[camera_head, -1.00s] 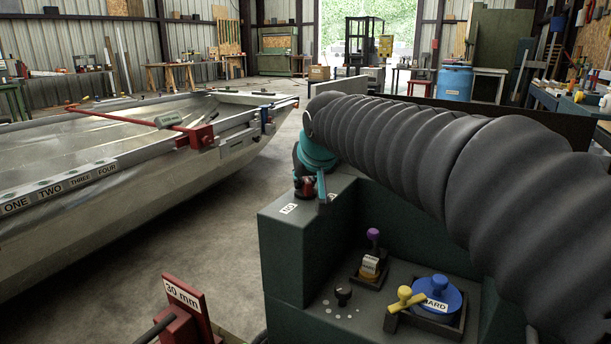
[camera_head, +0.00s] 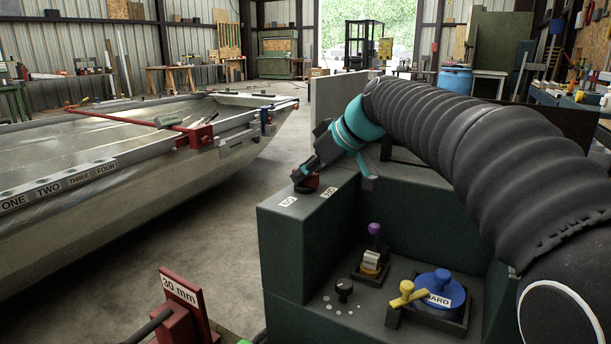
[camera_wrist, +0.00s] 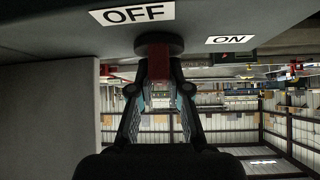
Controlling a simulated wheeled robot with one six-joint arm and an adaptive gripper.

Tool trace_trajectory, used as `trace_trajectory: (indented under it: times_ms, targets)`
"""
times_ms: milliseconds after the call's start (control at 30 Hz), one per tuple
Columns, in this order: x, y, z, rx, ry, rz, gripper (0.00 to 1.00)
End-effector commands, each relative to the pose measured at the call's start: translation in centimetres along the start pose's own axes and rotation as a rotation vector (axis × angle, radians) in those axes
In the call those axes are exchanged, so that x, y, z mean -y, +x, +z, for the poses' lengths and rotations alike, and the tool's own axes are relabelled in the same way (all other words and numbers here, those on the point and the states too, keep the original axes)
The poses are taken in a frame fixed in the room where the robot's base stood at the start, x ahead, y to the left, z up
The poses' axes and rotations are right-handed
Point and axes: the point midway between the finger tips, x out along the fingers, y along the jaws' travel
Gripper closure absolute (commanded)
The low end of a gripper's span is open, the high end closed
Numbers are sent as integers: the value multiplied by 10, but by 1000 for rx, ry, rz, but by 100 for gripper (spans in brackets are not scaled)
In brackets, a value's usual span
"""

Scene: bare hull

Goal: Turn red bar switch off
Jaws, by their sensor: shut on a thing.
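The red bar switch (camera_wrist: 159,63) is in the wrist view, on a round dark base fixed to the dark green housing. My gripper (camera_wrist: 159,78) is shut on the bar, one finger on each side. The OFF label (camera_wrist: 132,14) is above and left of the switch in that view, and the ON label (camera_wrist: 230,39) is to its right. In the head view the red switch (camera_head: 309,184) shows at the top left corner of the green console (camera_head: 285,258), partly covered by my gripper (camera_head: 303,179). The bar's exact angle cannot be told.
Below my arm, the console recess holds a purple-knobbed lever (camera_head: 374,229), a black knob (camera_head: 344,289), a yellow handle (camera_head: 407,294) and a blue dial (camera_head: 441,288). A metal boat hull (camera_head: 130,200) lies left. A red 30 mm block (camera_head: 182,305) stands front left.

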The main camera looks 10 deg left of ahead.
Motion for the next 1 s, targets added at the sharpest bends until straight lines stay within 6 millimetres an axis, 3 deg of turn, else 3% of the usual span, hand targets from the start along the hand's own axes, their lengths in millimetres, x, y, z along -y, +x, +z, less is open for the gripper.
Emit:
trace_trajectory:
  times_ms: [733,767,833,867,1000]
  targets:
    - [0,0,0,2,-66,-65,100]
    - [0,0,0,2,-66,-65,81]
    - [0,0,0,2,-66,-65,64]
    - [0,0,0,2,-65,-65,58]
    - [0,0,0,2,-65,-65,58]
